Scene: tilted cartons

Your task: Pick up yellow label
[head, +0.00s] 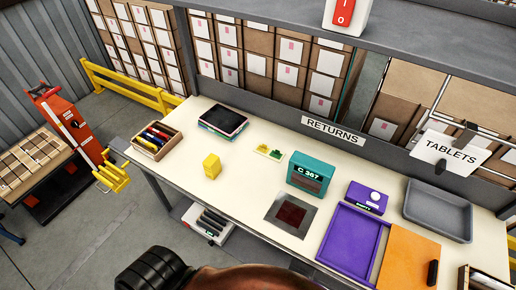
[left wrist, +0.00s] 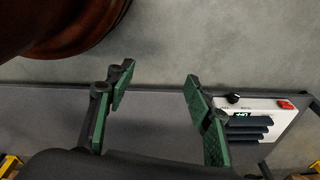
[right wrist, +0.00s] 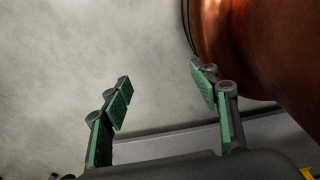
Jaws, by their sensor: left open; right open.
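A small yellow block (head: 211,166) stands on the pale tabletop, left of the middle in the head view. A flat yellow-and-green piece (head: 268,152) lies to its right; I cannot tell which of the two is the label. My left gripper (left wrist: 155,84) is open and empty in the left wrist view, with grey floor behind its fingers. My right gripper (right wrist: 160,80) is open and empty in the right wrist view, also against grey floor. Neither gripper's fingers show in the head view, and no yellow label shows between them.
On the table (head: 225,200) are a tray of coloured items (head: 157,139), a dark tablet stack (head: 223,121), a teal C 367 box (head: 311,174), a dark red panel (head: 291,213), a purple tray (head: 352,238) and a grey bin (head: 438,210). Bare tabletop surrounds the yellow block.

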